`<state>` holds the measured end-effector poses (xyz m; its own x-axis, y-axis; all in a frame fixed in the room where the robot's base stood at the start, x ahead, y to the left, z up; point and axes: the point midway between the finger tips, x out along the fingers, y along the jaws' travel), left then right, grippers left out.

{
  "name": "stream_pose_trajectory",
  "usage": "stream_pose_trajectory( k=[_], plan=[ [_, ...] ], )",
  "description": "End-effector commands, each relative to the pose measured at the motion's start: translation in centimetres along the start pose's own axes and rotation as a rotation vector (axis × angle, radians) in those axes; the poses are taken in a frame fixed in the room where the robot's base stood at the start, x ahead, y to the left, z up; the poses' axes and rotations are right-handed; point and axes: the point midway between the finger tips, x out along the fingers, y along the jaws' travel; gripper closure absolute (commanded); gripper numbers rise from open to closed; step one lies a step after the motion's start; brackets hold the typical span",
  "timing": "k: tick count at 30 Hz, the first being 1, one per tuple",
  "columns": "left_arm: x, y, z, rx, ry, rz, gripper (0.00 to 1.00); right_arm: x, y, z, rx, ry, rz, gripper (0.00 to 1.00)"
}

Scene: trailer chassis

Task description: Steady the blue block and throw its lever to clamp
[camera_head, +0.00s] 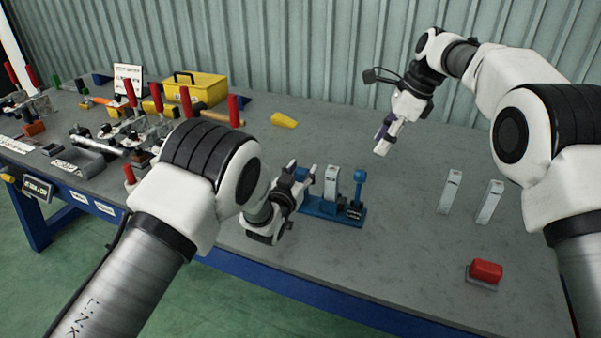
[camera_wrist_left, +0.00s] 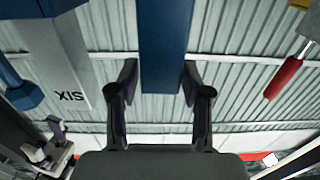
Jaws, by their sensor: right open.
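The blue block (camera_head: 318,210) stands near the table's front edge. It carries a grey upright plate (camera_head: 331,184), also in the left wrist view (camera_wrist_left: 62,58) with lettering, and a blue knobbed lever (camera_head: 358,188) standing upright at its right end. My left gripper (camera_head: 302,170) is at the block's left end. In the left wrist view, its fingers (camera_wrist_left: 159,85) are apart with a blue upright bar (camera_wrist_left: 165,40) between them; a gap shows beside the left finger.
A yellow piece (camera_head: 284,120), a yellow toolbox (camera_head: 195,88) and several red-handled clamps (camera_head: 131,95) are behind and left. The table between the block and right-hand plates is clear.

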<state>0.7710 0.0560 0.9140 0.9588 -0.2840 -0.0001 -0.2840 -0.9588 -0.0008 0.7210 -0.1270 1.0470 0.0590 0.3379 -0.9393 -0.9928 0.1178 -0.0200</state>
Motion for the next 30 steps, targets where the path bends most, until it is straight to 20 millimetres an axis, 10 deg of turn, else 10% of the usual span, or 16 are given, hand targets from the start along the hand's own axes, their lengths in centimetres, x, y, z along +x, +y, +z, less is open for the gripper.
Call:
stream_pose_trajectory(
  k=[3, 6, 9, 14, 21, 30],
  plan=[
    [0.0, 0.0, 0.0, 0.0, 0.0, 0.0, 1.0, 0.0, 0.0, 0.0, 0.0, 0.0, 0.0, 0.58],
    [0.0, 0.0, 0.0, 0.0, 0.0, 0.0, 1.0, 0.0, 0.0, 0.0, 0.0, 0.0, 0.0, 0.62],
    [0.0, 0.0, 0.0, -0.001, 0.0, 0.0, 1.0, 0.3, -0.2, -0.1, -0.017, 0.002, -0.011, 0.97],
    [0.0, 0.0, 0.0, -0.001, 0.0, 0.0, 1.0, 2.9, -2.0, -0.8, -0.197, 0.041, -0.119, 1.0],
    [0.0, 0.0, 0.0, -0.001, 0.0, 0.0, 1.0, 8.6, -6.0, -3.9, -0.846, 0.323, -0.414, 1.0],
    [0.0, 0.0, 0.0, -0.001, -0.001, 0.0, 1.0, 10.2, -6.0, -6.2, -1.74, 1.006, -0.575, 1.0]
  ],
)
